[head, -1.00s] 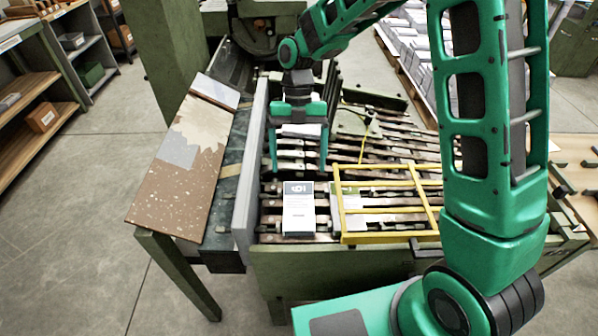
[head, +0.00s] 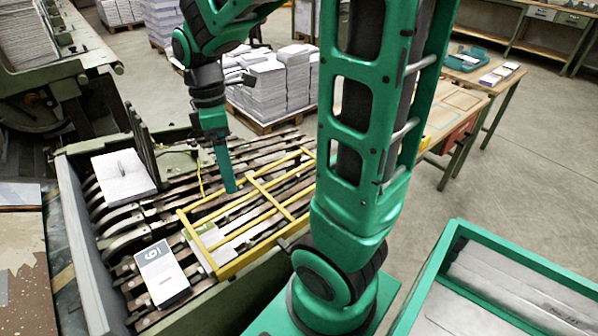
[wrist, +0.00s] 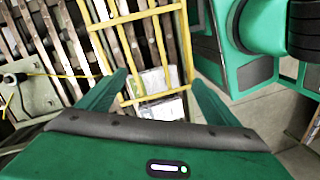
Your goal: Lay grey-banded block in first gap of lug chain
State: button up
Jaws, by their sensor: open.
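A block with a grey band and a large digit (head: 161,274) lies at the near end of the lug chain (head: 143,213), outside the yellow frame. A second block with a green band (head: 205,247) lies beside it, partly under the frame; it also shows in the wrist view (wrist: 149,82). A white block or stack (head: 123,177) lies farther back across the chain bars. My gripper (head: 231,190) is above the chain near the yellow frame, seen edge-on. In the wrist view my gripper (wrist: 159,82) has its fingers spread with nothing held between them.
The yellow barred frame (head: 265,190) stands over the chain's right part. A grey side wall (head: 82,255) bounds the chain at left. A green-rimmed bin (head: 530,258) is at lower right. Pallets of paper stacks (head: 275,88) stand behind.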

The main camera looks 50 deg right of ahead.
jog(key=s+d+m, duration=0.4)
jog(key=s+m, duration=0.3)
jog(key=m, duration=0.2)
jog(key=s+d+m+t, duration=0.1)
jog(key=s+d+m, duration=0.3)
jog(key=s+m, duration=0.4)
jog(key=shift+s+d+r+m+t, duration=0.2)
jog(key=shift+s+r+m+t, duration=0.1)
jog(key=shift+m, duration=0.2)
jog(key=shift+w, duration=0.1)
